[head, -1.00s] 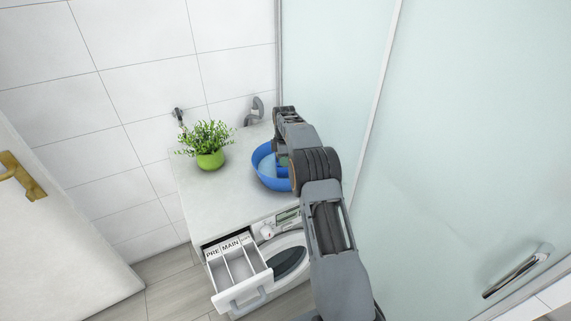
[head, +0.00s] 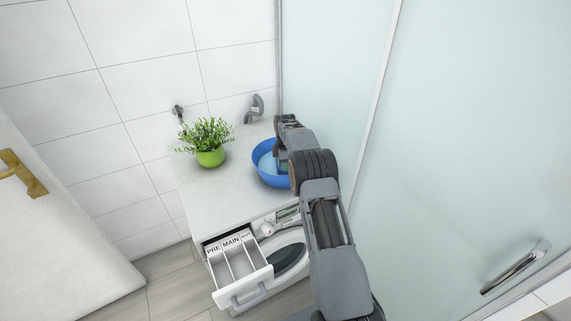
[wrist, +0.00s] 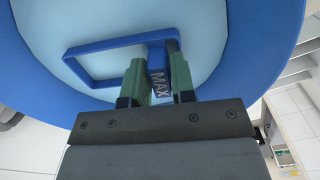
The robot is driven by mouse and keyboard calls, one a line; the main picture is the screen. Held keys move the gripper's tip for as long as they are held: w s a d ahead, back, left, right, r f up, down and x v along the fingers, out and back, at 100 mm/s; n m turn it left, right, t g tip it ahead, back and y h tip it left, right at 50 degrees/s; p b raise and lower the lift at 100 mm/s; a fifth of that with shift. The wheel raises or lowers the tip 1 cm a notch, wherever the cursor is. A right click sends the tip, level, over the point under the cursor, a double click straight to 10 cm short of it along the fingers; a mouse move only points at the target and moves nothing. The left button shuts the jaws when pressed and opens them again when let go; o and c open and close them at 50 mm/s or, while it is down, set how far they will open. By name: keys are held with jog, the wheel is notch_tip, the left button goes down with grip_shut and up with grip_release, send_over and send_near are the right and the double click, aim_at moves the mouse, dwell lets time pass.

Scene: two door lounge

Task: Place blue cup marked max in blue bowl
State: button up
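The blue bowl (head: 262,172) stands on the white counter top, with a light blue inside. It fills much of the wrist view (wrist: 258,72). The blue cup shows in the wrist view as a rectangular blue rim with an upright tab marked MAX (wrist: 158,84). My gripper (wrist: 159,72) has its green fingers on both sides of this tab, seemingly shut on it. The cup is over or inside the bowl; I cannot tell whether it touches the bottom. In the head view my gripper (head: 283,163) reaches over the bowl's right side and hides the cup.
A green potted plant (head: 211,157) stands left of the bowl. Below the counter (head: 205,192), a detergent drawer (head: 240,272) is pulled out of the washing machine. A frosted glass panel (head: 450,150) rises close on the right. Tiled wall is behind.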

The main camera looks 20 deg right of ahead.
jog(key=o, duration=0.3)
jog(key=shift+o, duration=0.2)
jog(key=s+a+r+m+t, duration=0.1)
jog(key=s+a+r+m, duration=0.1)
jog(key=r, duration=0.8)
jog(key=s+a+r+m, duration=0.1)
jog(key=s+a+r, duration=0.1)
jog(key=r, duration=0.8)
jog(key=s+a+r+m+t, duration=0.1)
jog(key=s+a+r+m, duration=0.1)
jog(key=s, duration=0.4)
jog(key=s+a+r+m, duration=0.2)
jog(key=s+a+r, duration=0.1)
jog(key=s, duration=0.2)
jog(key=s+a+f+m+t, duration=0.1)
jog(key=s+a+f+m, duration=0.1)
jog(key=s, duration=0.8)
jog(key=s+a+f+m+t, duration=0.1)
jog(key=s+f+m, duration=0.4)
jog(key=s, duration=0.6)
jog(key=shift+a+m, duration=0.4)
jog(key=shift+a, duration=0.05)
jog(key=shift+f, duration=0.1)
